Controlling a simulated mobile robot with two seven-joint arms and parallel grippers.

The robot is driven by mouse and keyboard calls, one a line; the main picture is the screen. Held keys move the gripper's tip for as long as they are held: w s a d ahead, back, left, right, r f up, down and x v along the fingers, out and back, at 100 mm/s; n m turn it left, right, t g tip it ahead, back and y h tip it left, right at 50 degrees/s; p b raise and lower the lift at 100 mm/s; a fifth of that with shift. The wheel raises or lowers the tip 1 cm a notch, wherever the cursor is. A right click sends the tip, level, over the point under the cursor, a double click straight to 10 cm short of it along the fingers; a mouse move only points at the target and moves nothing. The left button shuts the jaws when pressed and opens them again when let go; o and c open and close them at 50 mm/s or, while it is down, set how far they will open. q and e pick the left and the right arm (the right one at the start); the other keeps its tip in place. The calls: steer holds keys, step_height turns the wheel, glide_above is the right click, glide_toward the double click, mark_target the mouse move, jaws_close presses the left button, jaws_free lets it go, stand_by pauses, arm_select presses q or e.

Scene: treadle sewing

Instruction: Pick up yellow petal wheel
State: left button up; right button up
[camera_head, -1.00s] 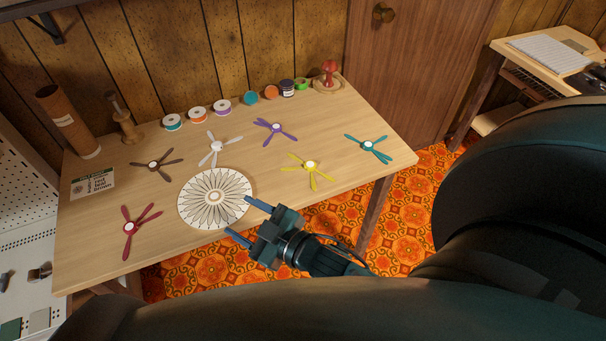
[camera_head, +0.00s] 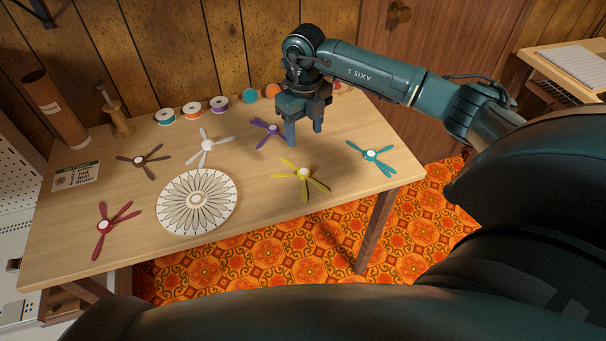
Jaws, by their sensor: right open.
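The yellow petal wheel (camera_head: 304,173) lies flat on the wooden table, right of the white patterned disc, with a pale round hub and several narrow petals. My right gripper (camera_head: 304,138) points down above the table, behind the yellow wheel in the picture. Its two blue fingers are apart with nothing between them, and it does not touch the yellow wheel. My left gripper is not in view.
Other petal wheels lie around: purple (camera_head: 272,129) close left of my fingers, teal (camera_head: 371,155), white (camera_head: 207,145), brown (camera_head: 144,160) and red (camera_head: 104,226). The patterned disc (camera_head: 171,214) lies at centre left. Thread spools (camera_head: 192,111) line the back edge.

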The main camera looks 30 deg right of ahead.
glide_above(304, 171)
step_height(304, 171, down, 6)
steer(key=shift+f, duration=0.65)
step_height(304, 171, down, 5)
steer(key=shift+f+p, duration=0.1)
steer(key=shift+p, duration=0.4)
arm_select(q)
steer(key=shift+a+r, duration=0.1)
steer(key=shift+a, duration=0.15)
arm_select(e)
steer(key=shift+c, duration=0.3)
steer(key=c, duration=1)
steer(key=shift+r+b, duration=1.2)
steer(key=shift+r, duration=2.65)
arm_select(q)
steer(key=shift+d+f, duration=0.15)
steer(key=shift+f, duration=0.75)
